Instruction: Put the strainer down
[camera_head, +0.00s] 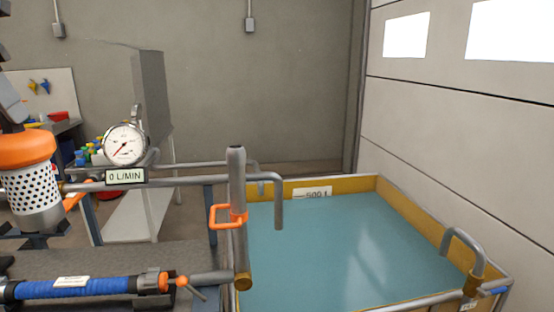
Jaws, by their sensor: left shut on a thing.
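The strainer (33,190) is at the left edge of the head view. It has an orange top, a perforated white body and a grey bottom end. It looks about upright, and its left side is cut off by the picture edge. My left gripper (13,118) comes in from the upper left and is shut on the strainer at its orange top. The fingertips are partly hidden there. I cannot tell whether the strainer's bottom touches the dark surface below it. My right gripper is not in view.
A grey bench (140,257) carries a blue hose (80,287) with an orange-levered valve. A pipe with a round gauge (124,144) and a "0 L/MIN" label (125,177) runs close beside the strainer. A yellow-rimmed water tank (408,207) fills the right.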

